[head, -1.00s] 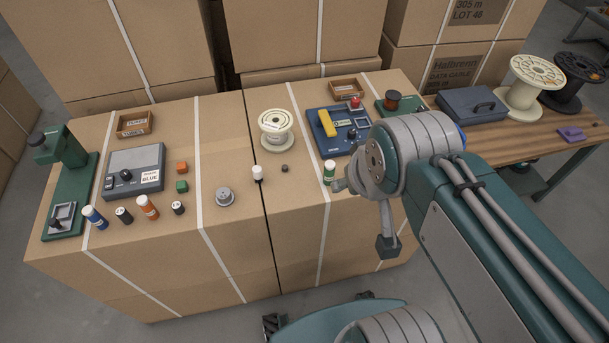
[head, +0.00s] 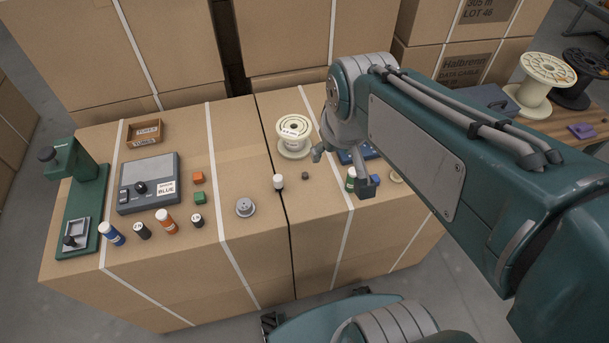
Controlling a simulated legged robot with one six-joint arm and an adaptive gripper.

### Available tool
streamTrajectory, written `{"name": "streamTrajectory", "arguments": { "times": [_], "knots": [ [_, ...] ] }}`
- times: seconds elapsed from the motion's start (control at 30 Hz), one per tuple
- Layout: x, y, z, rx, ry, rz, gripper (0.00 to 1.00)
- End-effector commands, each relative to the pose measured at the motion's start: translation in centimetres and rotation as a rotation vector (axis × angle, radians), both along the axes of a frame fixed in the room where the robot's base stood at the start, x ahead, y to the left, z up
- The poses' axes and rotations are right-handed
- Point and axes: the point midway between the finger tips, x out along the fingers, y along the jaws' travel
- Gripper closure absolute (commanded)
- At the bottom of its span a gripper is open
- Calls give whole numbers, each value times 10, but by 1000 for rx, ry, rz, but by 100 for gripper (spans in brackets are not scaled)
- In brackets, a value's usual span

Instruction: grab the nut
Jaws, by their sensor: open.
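A small dark piece (head: 305,176), which looks like the nut, lies on the cardboard box top near the middle of the head view, though it is too small to show its shape clearly. My gripper (head: 342,171) is open and empty, just right of the small piece. I cannot tell the exact height of the fingertips.
A grey round part (head: 245,207) lies further left. Several bottles, coloured cubes and a grey control box (head: 149,183) fill the left side.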

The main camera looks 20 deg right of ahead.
Motion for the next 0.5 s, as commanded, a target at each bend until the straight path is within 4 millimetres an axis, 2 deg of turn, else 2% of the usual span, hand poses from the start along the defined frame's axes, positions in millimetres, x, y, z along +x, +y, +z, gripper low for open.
{"name": "streamTrajectory", "arguments": {
  "times": [0.03,0.27,0.5],
  "knots": [
    [14,0,-7,-3,30,10,34],
    [70,-1,-41,-20,132,68,34],
    [122,0,-96,-32,238,131,34]
  ]
}}
